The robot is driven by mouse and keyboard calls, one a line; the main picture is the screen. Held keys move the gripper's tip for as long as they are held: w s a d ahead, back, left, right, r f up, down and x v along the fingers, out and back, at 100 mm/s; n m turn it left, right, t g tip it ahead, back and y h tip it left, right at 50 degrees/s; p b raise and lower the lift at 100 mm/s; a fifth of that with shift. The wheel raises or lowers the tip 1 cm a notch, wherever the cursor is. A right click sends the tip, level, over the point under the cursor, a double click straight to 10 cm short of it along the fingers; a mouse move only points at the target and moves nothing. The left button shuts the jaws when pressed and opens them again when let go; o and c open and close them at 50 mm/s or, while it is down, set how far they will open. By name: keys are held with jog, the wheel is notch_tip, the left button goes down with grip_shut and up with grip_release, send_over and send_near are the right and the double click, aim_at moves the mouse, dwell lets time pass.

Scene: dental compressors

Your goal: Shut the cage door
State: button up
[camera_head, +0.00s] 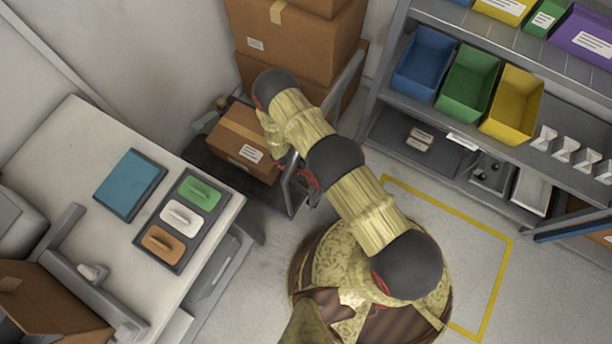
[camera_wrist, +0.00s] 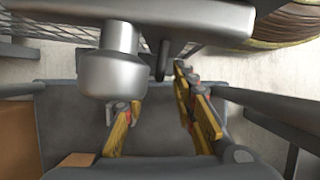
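In the head view my arm arches over a dark trolley, and my gripper reaches down beside the trolley's grey frame (camera_head: 350,82); the arm partly hides it. In the wrist view my gripper (camera_wrist: 163,135) shows two yellow fingers spread apart with nothing visible between them. A wire mesh panel (camera_wrist: 62,28), perhaps part of the cage door, runs along the top left. A grey bar with a rounded metal knob (camera_wrist: 112,74) is close to the camera, in front of the mesh; I cannot tell whether it belongs to the door. The door's full outline is hidden.
A cardboard box (camera_head: 240,140) lies on the trolley, with stacked boxes (camera_head: 290,45) behind. A white table (camera_head: 75,150) with trays stands left. Shelves with coloured bins (camera_head: 468,85) stand right.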

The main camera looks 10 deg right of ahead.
jog(key=shift+c, duration=1.4)
jog(key=c, duration=0.4)
grip_shut()
